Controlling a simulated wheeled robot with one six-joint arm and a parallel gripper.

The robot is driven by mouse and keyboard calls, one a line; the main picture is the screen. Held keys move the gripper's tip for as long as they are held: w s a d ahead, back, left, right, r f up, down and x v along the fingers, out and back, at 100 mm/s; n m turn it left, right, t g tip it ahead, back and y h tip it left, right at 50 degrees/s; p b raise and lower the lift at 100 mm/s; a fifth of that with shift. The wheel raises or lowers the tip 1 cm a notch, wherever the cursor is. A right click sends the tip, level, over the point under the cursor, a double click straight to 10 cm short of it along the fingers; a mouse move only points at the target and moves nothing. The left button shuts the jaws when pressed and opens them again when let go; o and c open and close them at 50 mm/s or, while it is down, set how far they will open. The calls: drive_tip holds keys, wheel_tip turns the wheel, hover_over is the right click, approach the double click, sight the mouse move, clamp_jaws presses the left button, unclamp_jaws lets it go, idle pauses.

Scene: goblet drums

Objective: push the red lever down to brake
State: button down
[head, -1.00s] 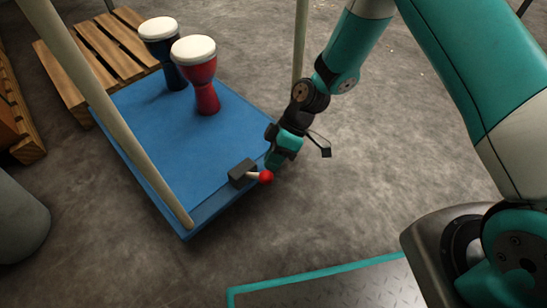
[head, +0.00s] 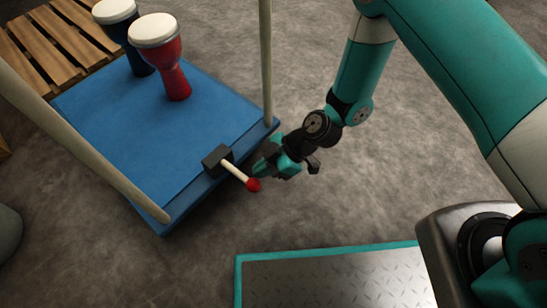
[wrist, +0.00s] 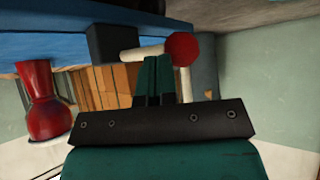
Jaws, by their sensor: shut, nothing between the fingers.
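The red-knobbed lever (head: 253,185) has a pale rod that sticks out from a dark box (head: 217,160) at the edge of a blue platform. In the head view it points toward the lower right, past the platform edge. My gripper (head: 259,169) is shut and empty, close beside the rod near the knob. In the wrist view, which looks upside down, the shut fingertips (wrist: 157,61) lie right by the pale rod, between the dark box (wrist: 112,44) and the red knob (wrist: 185,49). I cannot tell whether they touch the rod.
The blue platform (head: 120,130) carries a red goblet drum (head: 174,78) and a dark blue one (head: 137,58). Pale posts (head: 265,70) rise from its near corners. A wooden pallet (head: 40,50) lies behind. A teal-edged metal plate (head: 335,278) is in front. Grey floor is clear at right.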

drive_tip(key=shift+a+r, duration=0.1)
drive_tip(key=shift+r, duration=0.15)
drive_tip(key=shift+r+p, duration=0.75)
